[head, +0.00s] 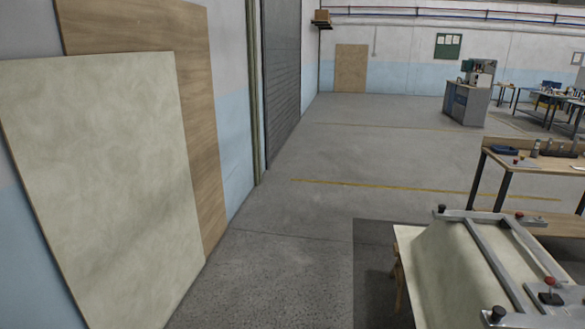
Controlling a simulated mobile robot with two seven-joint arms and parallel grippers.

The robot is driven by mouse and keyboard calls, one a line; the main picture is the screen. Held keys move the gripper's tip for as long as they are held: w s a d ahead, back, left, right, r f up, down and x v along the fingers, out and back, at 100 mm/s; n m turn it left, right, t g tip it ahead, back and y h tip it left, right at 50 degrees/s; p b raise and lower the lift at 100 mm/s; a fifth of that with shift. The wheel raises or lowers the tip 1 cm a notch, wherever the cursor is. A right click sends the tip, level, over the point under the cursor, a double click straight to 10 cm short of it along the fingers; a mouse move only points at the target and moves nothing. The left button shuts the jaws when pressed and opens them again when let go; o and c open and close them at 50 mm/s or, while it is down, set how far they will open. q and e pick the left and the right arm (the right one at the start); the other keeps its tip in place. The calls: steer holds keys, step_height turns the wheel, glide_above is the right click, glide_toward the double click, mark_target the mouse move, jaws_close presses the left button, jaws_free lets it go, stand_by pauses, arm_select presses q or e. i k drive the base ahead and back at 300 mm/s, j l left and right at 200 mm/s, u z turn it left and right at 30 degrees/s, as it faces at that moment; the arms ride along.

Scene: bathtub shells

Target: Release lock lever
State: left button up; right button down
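A grey metal frame (487,252) lies over a cream shell (437,268) at the lower right, partly cut off by the picture's edge. Dark knobs stand at its corners, one at the far left corner (441,209) and one at the near left corner (497,314). Two small red-topped fittings, one near (550,284) and one farther back (519,216), sit on the frame's right part. I cannot tell which part is the lock lever, or its position. Neither of my grippers is in view.
Large panels, one cream (100,190) and one wooden (200,110), lean on the left wall. A workbench (535,170) with tools stands behind the frame. A grey-blue cabinet (467,102) is farther back. The floor (300,235) between is clear.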

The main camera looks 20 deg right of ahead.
mark_target(550, 280)
steer(key=i+l+z, duration=0.15)
steer(key=i+z, duration=0.65)
steer(key=i+j+z, duration=0.1)
steer(key=i+z, duration=0.65)
steer(key=i+j+z, duration=0.2)
steer(key=i+z, duration=0.15)
steer(key=i, duration=0.15)
